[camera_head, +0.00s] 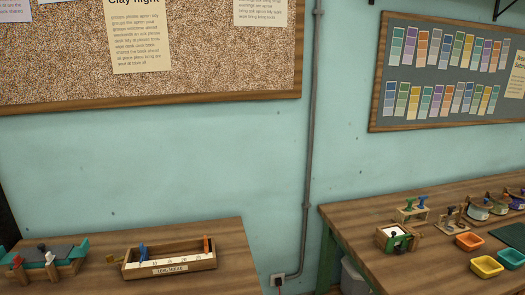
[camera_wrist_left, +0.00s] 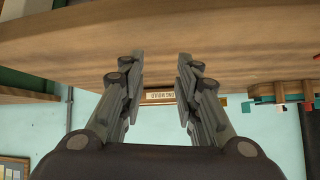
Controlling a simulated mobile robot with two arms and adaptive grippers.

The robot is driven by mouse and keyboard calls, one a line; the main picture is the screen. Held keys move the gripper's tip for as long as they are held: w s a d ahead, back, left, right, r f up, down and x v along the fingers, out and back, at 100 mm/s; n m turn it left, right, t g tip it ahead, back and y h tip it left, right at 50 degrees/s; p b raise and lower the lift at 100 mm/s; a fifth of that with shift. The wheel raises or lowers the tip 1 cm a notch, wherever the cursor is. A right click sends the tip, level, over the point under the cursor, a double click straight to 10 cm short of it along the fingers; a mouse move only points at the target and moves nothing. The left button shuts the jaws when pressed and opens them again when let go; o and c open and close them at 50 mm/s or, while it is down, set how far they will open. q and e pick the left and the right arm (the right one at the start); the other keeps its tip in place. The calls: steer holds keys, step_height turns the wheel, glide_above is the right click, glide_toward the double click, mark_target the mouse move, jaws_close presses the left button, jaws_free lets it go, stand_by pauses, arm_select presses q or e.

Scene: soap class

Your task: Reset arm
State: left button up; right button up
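My left gripper (camera_wrist_left: 162,60) shows in the left wrist view. Its two fingers are apart, with nothing held between them. That view looks upside down, with the wooden tabletop (camera_wrist_left: 200,25) along the top. Beyond the finger gap is a wooden long mould (camera_wrist_left: 160,97) with a printed label, at a distance and apart from the fingers. Neither arm nor gripper shows in the head view, and my right gripper is in no view.
In the head view, the left table (camera_head: 232,240) holds the long mould (camera_head: 195,266) and a teal-and-wood device (camera_head: 72,246). The right table (camera_head: 350,215) carries stamps, a small wooden box (camera_head: 384,240) and colored trays, including a yellow one (camera_head: 486,266). A gap separates the tables.

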arm_select(q)
steer(key=s+d+f+m+g+h, duration=0.1)
steer(key=s+d+g, duration=0.2)
steer(key=s, duration=0.6)
steer(key=s+d+f+m+g+h, duration=0.1)
steer(key=s+d+f+g, duration=0.2)
steer(key=s, duration=0.5)
step_height(320, 180, down, 31)
steer(key=s+g+b, duration=0.1)
steer(key=s+b, duration=0.1)
steer(key=b, duration=0.3)
steer(key=s+a+f+g+b, duration=0.1)
steer(key=s+f+b, duration=0.4)
steer(key=s+f, duration=1.2)
step_height(320, 180, down, 3)
steer(key=shift+a+f+m+g+y, duration=0.1)
steer(key=shift+a+m+g+y, duration=0.2)
steer(key=shift+a, duration=0.4)
